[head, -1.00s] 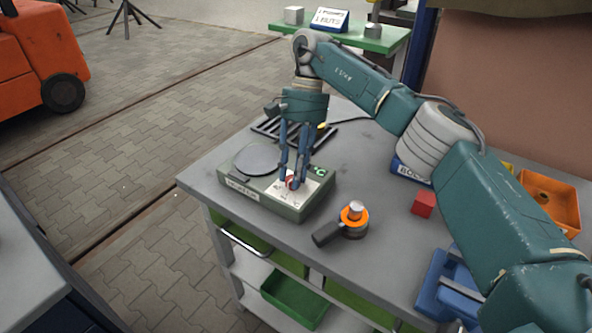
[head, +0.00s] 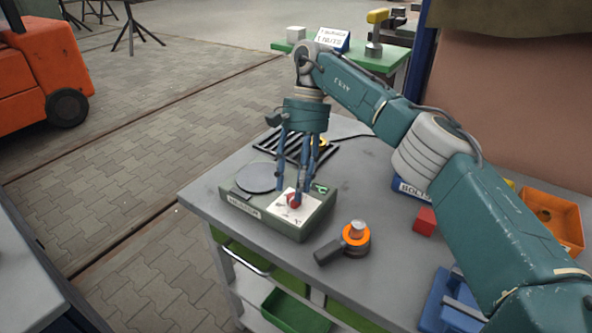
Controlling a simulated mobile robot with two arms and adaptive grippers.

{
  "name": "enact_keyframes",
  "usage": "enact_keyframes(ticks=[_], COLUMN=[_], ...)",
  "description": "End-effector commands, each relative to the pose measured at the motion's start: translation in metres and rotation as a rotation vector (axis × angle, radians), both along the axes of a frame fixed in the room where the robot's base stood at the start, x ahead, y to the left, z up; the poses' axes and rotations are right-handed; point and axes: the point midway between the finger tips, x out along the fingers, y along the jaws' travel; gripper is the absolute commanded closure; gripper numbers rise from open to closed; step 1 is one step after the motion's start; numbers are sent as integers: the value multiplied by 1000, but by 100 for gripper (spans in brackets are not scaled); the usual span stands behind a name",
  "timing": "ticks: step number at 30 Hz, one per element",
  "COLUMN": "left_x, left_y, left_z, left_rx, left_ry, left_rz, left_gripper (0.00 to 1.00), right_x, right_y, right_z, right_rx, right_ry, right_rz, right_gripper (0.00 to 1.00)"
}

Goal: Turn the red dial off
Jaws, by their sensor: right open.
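The red dial (head: 294,200) sits on the white panel at the right part of a grey-green box (head: 270,226) with a round dark plate (head: 256,177) on its top. My right gripper (head: 289,196) points down over the panel with its fingers spread open around and above the dial. A finger partly covers the dial, so I cannot tell its setting or whether a finger touches it. A small green mark (head: 320,188) shows on the panel beside the fingers. My left gripper is not in view.
The box stands on a grey cart top (head: 236,181). A dark tool with an orange ring (head: 356,235) lies to its right. A black rack (head: 330,150) lies behind the gripper.

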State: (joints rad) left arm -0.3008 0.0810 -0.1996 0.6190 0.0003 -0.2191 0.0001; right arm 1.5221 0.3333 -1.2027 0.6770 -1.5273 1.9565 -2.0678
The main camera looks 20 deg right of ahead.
Motion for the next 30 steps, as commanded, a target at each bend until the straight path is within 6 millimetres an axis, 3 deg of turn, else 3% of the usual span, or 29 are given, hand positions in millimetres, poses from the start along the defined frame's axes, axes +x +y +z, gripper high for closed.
enact_keyframes(ticks=[6,12,30], left_x=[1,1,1], left_y=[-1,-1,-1], left_z=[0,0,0], left_rx=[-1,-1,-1], left_ry=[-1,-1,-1], left_rz=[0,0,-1], left_gripper=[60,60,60], right_x=[11,14,17], right_y=[-4,-7,-9], right_z=[34,45,54], right_rx=[-1,-1,2], right_ry=[-2,5,-3], right_rz=[2,7,5], right_gripper=[54,54,54])
